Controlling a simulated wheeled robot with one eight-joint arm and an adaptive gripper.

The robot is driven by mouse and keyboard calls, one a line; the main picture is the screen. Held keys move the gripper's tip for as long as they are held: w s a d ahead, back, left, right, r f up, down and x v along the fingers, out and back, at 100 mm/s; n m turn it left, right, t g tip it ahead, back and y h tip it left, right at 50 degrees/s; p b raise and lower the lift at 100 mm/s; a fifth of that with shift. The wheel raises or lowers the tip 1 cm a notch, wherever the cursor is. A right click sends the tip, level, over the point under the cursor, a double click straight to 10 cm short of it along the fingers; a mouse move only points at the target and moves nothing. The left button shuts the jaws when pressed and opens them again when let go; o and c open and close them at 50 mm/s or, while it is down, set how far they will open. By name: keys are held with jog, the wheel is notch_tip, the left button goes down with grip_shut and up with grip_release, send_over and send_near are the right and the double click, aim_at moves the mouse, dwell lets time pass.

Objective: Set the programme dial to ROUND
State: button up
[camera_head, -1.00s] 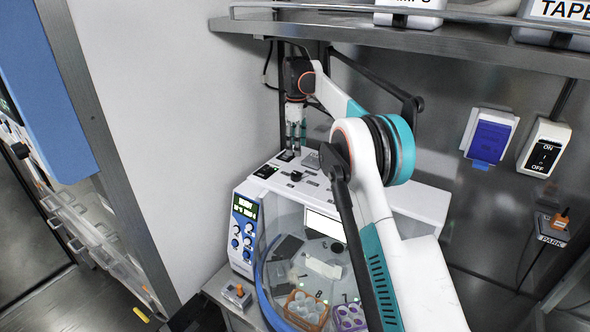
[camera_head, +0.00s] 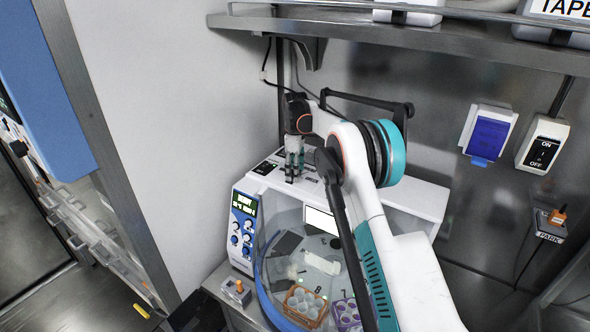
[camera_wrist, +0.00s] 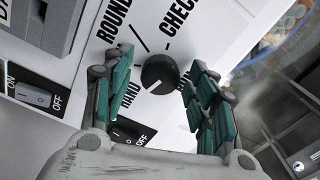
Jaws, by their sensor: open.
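The programme dial (camera_wrist: 160,73) is a round black knob with a short white mark on its lower-left part, towards the word HAND. In the wrist view, ROUND is printed at its upper left and CHECK at its upper right; a fourth label at its right is partly covered by a finger. My gripper (camera_wrist: 160,90) is open, with its teal fingers on either side of the dial and gaps showing between them and it. In the head view my gripper (camera_head: 294,172) points down at the machine's top, hiding the dial.
The white machine (camera_head: 425,200) has a blue control panel (camera_head: 243,228) and a clear front over racks of tubes. An ON/OFF rocker switch (camera_wrist: 34,95) lies left of the dial, another (camera_wrist: 130,132) below it. A metal shelf (camera_head: 420,32) hangs above my arm.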

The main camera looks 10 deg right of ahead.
jog(key=shift+c, duration=0.6)
jog(key=c, duration=1)
jog(key=shift+o, duration=0.2)
jog(key=shift+m, duration=0.3)
jog(key=m+b, duration=0.2)
jog(key=m, duration=0.2)
jog(key=m+b, duration=0.2)
jog(key=m, duration=0.3)
jog(key=shift+m, duration=0.4)
jog(key=m, duration=0.4)
jog(key=shift+b, duration=0.4)
jog(key=m, duration=0.5)
jog(key=shift+r, duration=0.1)
jog(key=shift+m, duration=0.3)
